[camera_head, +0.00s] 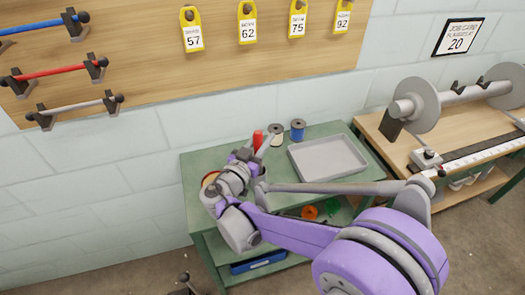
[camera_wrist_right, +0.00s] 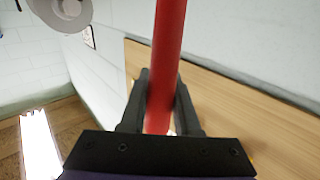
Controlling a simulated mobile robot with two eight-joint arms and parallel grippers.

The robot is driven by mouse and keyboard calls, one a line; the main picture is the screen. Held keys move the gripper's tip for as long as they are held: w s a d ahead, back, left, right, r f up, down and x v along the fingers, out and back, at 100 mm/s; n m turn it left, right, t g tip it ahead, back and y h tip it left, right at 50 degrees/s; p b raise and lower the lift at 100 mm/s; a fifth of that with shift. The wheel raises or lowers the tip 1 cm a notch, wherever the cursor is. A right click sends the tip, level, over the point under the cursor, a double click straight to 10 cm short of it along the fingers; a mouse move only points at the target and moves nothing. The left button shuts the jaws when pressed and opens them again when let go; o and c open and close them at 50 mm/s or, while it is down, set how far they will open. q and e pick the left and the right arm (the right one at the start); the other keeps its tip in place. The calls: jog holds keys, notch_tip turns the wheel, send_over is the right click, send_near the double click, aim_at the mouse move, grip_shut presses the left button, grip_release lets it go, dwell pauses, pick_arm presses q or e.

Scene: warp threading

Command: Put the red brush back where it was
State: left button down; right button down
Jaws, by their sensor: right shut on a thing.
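The red brush (camera_wrist_right: 168,55) shows in the right wrist view as a smooth red rod. It stands between the two dark fingers of my right gripper (camera_wrist_right: 158,105), which are shut on it. Its ends are out of that view or hidden. In the head view, my right gripper (camera_head: 243,154) is over the left part of the green cart (camera_head: 330,130). The fingers are mostly hidden behind my wrist there. My left gripper is not in view.
On the cart are a grey tray (camera_head: 325,174), a dark spool (camera_head: 276,131) and a blue spool (camera_head: 297,130). A wooden wall board (camera_head: 150,65) holds coloured rods and yellow number tags. A wooden bench (camera_head: 385,150) with a large roller stands at the right.

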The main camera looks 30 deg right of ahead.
jog(key=shift+f+b, duration=0.4)
jog(key=shift+f, duration=1.5)
jog(key=c, duration=0.6)
grip_release()
jog(key=shift+c, duration=0.2)
